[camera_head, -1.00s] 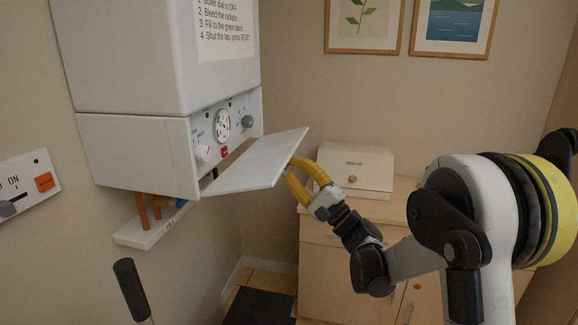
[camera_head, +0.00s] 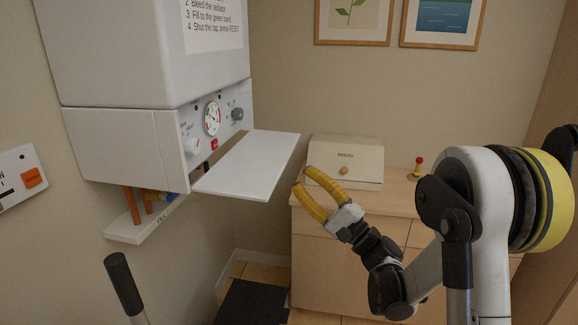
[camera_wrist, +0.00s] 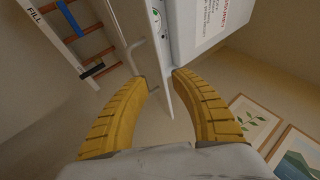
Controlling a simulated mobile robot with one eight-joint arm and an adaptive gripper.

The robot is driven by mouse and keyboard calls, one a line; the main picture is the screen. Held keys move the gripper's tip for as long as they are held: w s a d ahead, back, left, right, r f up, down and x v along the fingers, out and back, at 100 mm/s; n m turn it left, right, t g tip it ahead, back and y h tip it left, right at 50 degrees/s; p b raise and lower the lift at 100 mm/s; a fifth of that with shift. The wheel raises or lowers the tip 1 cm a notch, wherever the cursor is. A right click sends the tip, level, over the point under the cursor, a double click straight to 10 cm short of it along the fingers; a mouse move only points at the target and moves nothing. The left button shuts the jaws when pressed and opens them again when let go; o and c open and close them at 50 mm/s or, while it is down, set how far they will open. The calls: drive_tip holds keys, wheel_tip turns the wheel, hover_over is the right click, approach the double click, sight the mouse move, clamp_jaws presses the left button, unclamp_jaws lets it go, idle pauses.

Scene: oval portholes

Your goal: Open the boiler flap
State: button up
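The boiler flap (camera_head: 248,166) is a white panel that is swung down and stands out from the lower front of the boiler (camera_head: 145,60), close to level. Behind it the control panel shows with a round gauge (camera_head: 212,118), knobs and a red button (camera_head: 214,144). My gripper (camera_head: 302,179) has yellow ridged fingers, spread apart with nothing held. It is just right of the flap's outer edge, with a small gap visible in the head view. In the wrist view the flap (camera_wrist: 152,60) appears edge-on ahead, between the fingertips (camera_wrist: 160,80); contact cannot be told there.
Pipes and a white ledge marked FILL (camera_head: 150,225) are under the boiler. A wooden cabinet (camera_head: 340,255) with a cream box (camera_head: 345,160) and a small red-topped object (camera_head: 417,168) stands behind my gripper. A black-handled lever (camera_head: 122,284) rises at lower left.

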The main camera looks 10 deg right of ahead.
drive_tip(key=v, duration=0.3)
drive_tip(key=shift+s+d+f, duration=0.1)
